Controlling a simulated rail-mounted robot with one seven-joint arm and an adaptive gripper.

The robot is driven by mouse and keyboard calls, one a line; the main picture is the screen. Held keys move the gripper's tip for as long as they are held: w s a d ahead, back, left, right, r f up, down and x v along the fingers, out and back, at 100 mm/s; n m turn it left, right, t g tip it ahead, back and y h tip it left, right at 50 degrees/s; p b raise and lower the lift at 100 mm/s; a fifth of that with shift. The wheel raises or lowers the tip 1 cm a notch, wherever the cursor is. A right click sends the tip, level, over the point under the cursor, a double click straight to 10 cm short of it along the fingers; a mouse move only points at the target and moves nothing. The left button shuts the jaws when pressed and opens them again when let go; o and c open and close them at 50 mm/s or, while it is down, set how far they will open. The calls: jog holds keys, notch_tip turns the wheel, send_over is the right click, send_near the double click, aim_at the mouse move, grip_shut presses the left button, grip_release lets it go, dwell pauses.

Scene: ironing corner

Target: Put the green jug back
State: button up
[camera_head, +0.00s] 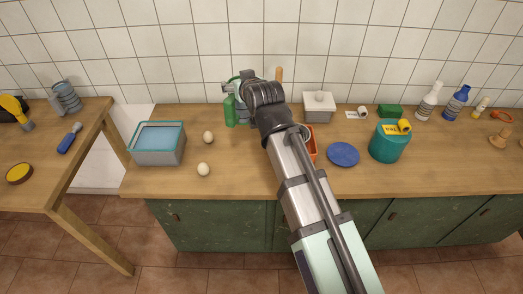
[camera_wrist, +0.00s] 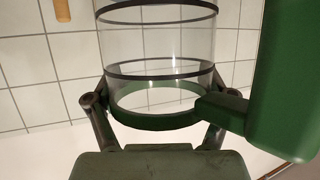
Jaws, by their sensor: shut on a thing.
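The green jug has a clear body with dark rings and a green band in the wrist view (camera_wrist: 155,65). A thick green part, apparently its handle, fills the right side there. In the head view, green parts of the jug (camera_head: 230,111) show at the back of the counter, left of my wrist. My gripper (camera_wrist: 157,125) is shut on the jug, one finger at each side of the green band. In the head view my gripper (camera_head: 246,90) is partly hidden by my wrist. I cannot tell whether the jug touches the counter.
A grey basin of water (camera_head: 157,145) and two pale eggs (camera_head: 203,169) are left on the counter (camera_head: 245,180). An orange container (camera_head: 312,145) is partly behind my arm. A white box (camera_head: 319,108), blue disc (camera_head: 343,154), teal canister (camera_head: 388,146) and several bottles stand right.

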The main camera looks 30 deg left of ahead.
notch_tip(320, 180, down, 20)
jog(key=p, duration=0.3)
jog(key=shift+w+p, duration=0.15)
jog(key=shift+p, duration=0.15)
dwell(0.3)
jog(key=shift+d, duration=0.1)
jog(key=shift+f, duration=0.1)
jog(key=o, duration=1.3)
jog(key=shift+c, duration=0.2)
